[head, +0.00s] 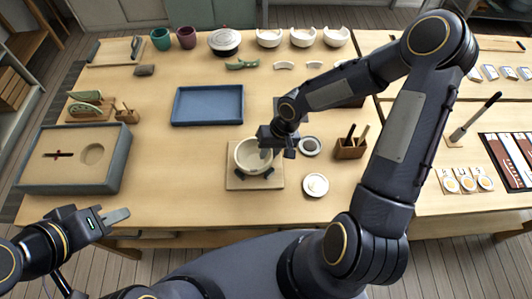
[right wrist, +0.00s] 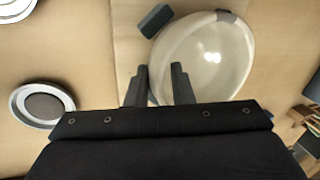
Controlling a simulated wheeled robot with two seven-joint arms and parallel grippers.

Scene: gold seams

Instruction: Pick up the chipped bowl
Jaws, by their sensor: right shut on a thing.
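The pale cream bowl (head: 247,160) stands upright on dark cradle pads on a wooden board, near the middle of the table. I cannot make out a chip on it. My right gripper (head: 268,146) is at the bowl's right rim, shut on the rim. In the right wrist view the bowl (right wrist: 210,60) fills the upper right, and its near edge passes by the two dark fingers (right wrist: 158,85). My left gripper (head: 112,214) is at the table's front left edge, away from the bowl; its opening is unclear.
The square wooden board (head: 235,183) lies under the bowl. A blue tray (head: 207,121) lies behind it. Small round dishes (head: 316,185) and a wooden tool holder (head: 349,150) stand to its right. A grey sand tray (head: 40,178) is at left. Several white broken bowls (head: 302,38) line the back.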

